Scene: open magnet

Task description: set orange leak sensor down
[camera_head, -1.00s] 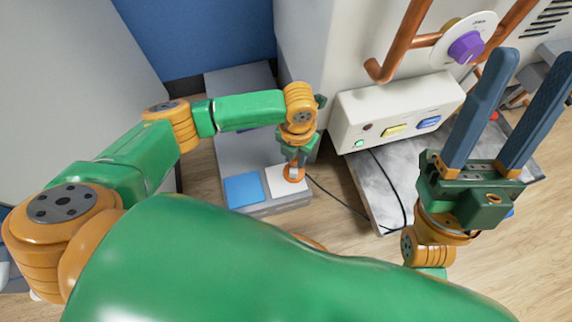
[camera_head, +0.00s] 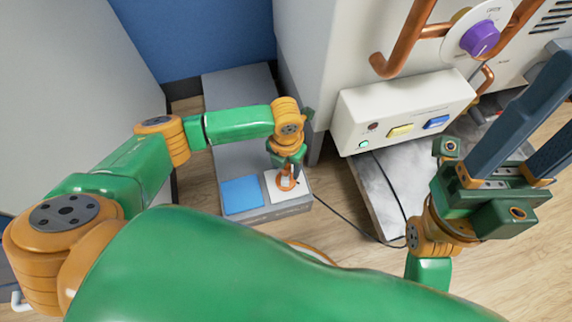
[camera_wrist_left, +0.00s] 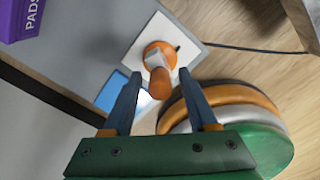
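The orange leak sensor (camera_head: 285,184) stands on the white square pad (camera_head: 274,198) at the front of a low grey platform. In the left wrist view the sensor shows a round orange base (camera_wrist_left: 151,50) and a rounded orange stem (camera_wrist_left: 159,84). My left gripper (camera_head: 287,168) is over it, pointing down. In the left wrist view its two fingers (camera_wrist_left: 160,78) stand on either side of the stem, with a visible gap on both sides. My right gripper (camera_head: 545,130) is empty, its fingers spread and partly cut off by the picture's right edge.
A blue pad (camera_head: 242,195) lies left of the white pad. A purple box (camera_wrist_left: 22,18) is on the platform. A black cable (camera_head: 345,212) crosses the floor. The cream control panel (camera_head: 403,112) and copper pipes (camera_head: 404,40) are to the right.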

